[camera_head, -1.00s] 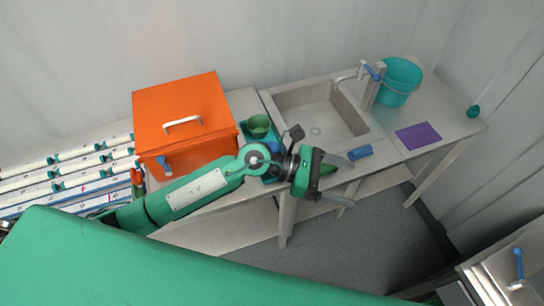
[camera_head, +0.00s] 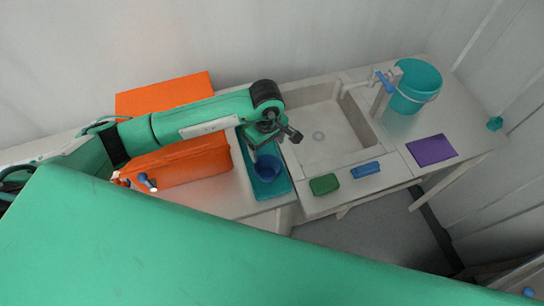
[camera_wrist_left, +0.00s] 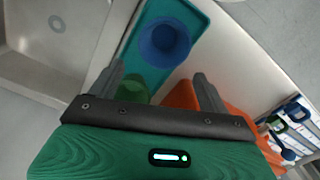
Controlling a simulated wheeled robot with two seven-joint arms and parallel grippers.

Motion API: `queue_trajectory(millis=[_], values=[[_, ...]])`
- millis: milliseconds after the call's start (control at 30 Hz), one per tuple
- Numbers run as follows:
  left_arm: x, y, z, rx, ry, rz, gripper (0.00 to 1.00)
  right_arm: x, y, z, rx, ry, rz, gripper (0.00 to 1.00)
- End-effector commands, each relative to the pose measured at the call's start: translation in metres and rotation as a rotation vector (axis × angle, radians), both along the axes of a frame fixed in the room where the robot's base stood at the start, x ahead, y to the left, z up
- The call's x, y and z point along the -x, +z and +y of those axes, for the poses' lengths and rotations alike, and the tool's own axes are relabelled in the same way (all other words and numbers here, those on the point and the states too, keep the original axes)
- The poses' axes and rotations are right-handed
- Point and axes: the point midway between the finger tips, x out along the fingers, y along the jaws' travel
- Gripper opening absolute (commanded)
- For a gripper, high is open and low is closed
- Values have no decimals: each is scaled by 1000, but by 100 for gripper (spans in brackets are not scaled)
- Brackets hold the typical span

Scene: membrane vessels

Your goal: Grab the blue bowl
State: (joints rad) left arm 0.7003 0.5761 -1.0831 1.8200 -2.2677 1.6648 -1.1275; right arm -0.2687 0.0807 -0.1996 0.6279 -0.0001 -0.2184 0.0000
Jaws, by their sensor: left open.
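The blue bowl (camera_head: 267,167) stands upright on a teal tray (camera_head: 272,190) on the counter, between the orange box and the sink. It also shows in the left wrist view (camera_wrist_left: 165,42), beyond the fingertips. My left gripper (camera_head: 262,148) points down over the tray, just behind the blue bowl in the head view. In the wrist view its fingers (camera_wrist_left: 160,82) are spread and empty. A green bowl (camera_wrist_left: 133,89) shows beside one finger there; in the head view my arm hides it. My right gripper is not in view.
An orange box (camera_head: 185,165) stands left of the tray, partly behind my arm. The sink (camera_head: 322,135) is to the right, with a green sponge (camera_head: 324,184) and a blue one (camera_head: 366,170) in front. A teal bucket (camera_head: 413,88) and purple cloth (camera_head: 432,150) are farther right.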

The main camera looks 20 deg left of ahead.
Motion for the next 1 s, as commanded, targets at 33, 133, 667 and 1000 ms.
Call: queue_trajectory(millis=[33,133,667,1000], values=[[1,-6,0,-2,-1,3,79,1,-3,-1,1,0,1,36],[2,-19,0,-3,0,4,79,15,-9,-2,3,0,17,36],[2,-91,0,1,0,3,79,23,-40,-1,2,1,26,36],[2,-138,0,1,1,3,79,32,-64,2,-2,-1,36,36]])
